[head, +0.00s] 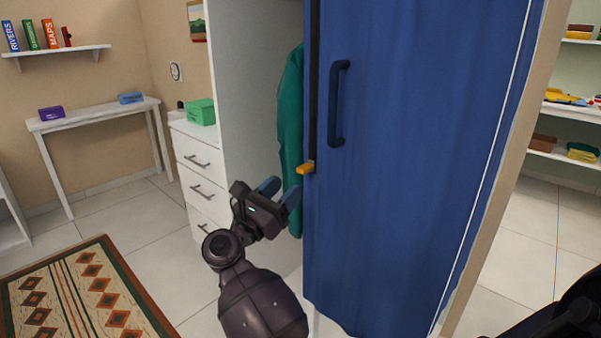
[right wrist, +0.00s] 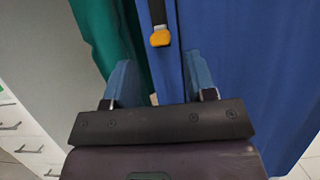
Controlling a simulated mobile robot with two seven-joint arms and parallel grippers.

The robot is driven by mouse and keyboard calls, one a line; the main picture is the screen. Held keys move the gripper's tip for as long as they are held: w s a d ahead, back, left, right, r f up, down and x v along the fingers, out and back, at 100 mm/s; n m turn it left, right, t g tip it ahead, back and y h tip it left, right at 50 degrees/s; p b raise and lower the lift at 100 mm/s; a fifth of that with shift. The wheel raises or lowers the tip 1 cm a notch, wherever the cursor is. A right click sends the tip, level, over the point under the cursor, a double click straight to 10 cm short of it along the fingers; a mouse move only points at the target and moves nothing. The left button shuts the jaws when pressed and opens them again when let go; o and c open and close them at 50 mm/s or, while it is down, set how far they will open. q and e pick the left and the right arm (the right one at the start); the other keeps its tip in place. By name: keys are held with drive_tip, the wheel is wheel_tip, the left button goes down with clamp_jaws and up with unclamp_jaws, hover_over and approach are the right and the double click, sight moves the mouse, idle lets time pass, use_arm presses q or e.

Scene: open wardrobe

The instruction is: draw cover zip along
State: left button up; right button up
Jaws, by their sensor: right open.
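A blue cover (head: 420,170) hangs over the wardrobe front, with a dark zip track (head: 313,80) down its left edge. The orange zip pull (head: 306,169) sits at the track's lower end. In the right wrist view the pull (right wrist: 160,38) shows just beyond and between the fingertips. My right gripper (head: 281,191) is open and empty, below and left of the pull, apart from it. Its two blue fingers (right wrist: 157,72) also show in the right wrist view. My left gripper is not in view.
A dark blue handle (head: 337,105) is on the cover right of the track. A green garment (head: 291,110) hangs in the open gap to the left. White drawers (head: 200,170) stand left of the wardrobe, with a green box (head: 201,112) on top. A patterned rug (head: 75,295) lies at lower left.

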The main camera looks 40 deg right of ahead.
sight(299, 173)
drive_tip(key=shift+x, duration=3.15)
drive_tip(key=shift+c, duration=0.3)
clamp_jaws()
